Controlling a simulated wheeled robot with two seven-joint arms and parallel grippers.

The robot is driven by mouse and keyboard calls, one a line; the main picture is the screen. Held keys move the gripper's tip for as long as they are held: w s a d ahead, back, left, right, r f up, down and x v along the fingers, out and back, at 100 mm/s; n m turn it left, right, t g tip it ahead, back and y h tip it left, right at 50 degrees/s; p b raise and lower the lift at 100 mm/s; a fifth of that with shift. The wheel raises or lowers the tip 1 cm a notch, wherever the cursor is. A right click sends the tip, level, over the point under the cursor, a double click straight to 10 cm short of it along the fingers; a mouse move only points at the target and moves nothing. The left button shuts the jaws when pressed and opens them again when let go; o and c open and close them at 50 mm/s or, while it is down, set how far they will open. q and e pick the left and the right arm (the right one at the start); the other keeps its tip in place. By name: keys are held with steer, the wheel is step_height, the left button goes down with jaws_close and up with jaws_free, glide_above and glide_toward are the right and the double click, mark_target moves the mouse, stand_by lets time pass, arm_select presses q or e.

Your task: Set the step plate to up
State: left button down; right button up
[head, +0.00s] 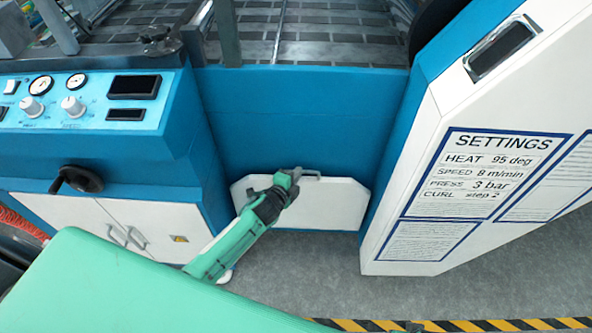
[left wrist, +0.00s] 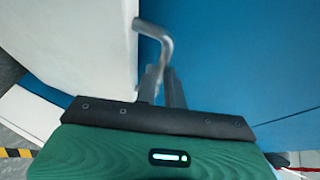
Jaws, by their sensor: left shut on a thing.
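The step plate (head: 335,205) is a white panel with cut upper corners, low in front of the blue machine front. Its exact tilt is hard to tell. A grey bar handle (head: 312,177) sits at its top edge and shows bent in the left wrist view (left wrist: 162,42). My left gripper (head: 294,175) is shut on this handle, with its fingers (left wrist: 168,88) around the lower part in the left wrist view. The gripper and forearm hide the plate's left part.
A blue and white cabinet with dials and a black hand knob (head: 78,180) stands at left. A white settings panel (head: 470,180) stands at right. Grey floor (head: 330,275) is open in front, with a yellow-black stripe (head: 460,325) nearer me.

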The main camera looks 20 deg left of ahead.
arm_select(q)
steer(key=shift+s+f, duration=0.1)
steer(key=shift+s, duration=0.2)
steer(key=c, duration=1.5)
jaws_free()
steer(key=shift+f, duration=0.1)
arm_select(e)
steer(key=shift+s+f, duration=0.1)
steer(key=shift+f, duration=0.1)
